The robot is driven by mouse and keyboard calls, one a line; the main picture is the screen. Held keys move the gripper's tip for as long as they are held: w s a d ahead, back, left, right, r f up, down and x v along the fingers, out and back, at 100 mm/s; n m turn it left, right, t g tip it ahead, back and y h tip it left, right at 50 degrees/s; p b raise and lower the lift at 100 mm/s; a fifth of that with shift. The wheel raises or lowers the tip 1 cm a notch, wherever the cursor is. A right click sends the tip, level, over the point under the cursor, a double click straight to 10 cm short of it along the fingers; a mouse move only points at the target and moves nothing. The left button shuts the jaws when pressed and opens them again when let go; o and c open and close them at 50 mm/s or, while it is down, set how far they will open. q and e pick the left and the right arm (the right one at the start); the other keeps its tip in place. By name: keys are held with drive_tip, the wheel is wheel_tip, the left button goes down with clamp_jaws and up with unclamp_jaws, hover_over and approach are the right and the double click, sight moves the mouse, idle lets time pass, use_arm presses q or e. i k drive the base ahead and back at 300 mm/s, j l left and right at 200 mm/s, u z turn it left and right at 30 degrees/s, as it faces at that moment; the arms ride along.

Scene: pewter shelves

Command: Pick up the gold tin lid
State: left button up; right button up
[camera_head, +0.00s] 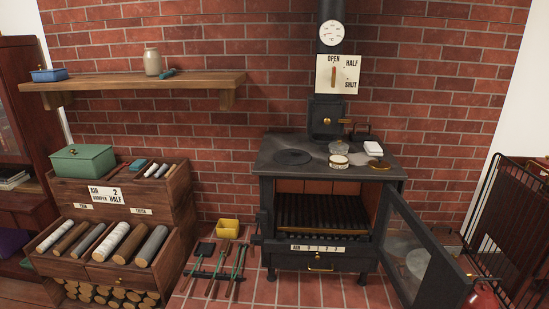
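A small brownish-gold round piece (379,164) lies just in front of the gold lid. Neither of my grippers shows in the head view.
The stove's glass door (415,255) hangs open to the front right. A dark wire guard (500,215) stands at the right. A wooden shelf (140,88) runs along the brick wall. The stove top's front left is clear.

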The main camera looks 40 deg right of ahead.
sight(379, 164)
drive_tip(key=k+l+u, duration=0.1)
drive_tip(key=l+u, duration=0.15)
drive_tip(key=l, duration=0.2)
drive_tip(key=k+l+u, duration=0.2)
drive_tip(key=l, duration=0.2)
drive_tip(key=l+u, duration=0.25)
drive_tip(key=l, duration=0.2)
drive_tip(key=k+l+u, duration=0.2)
drive_tip(key=l, duration=0.15)
drive_tip(key=k+l+u, duration=0.25)
drive_tip(key=i+l, duration=0.05)
drive_tip(key=l, duration=0.05)
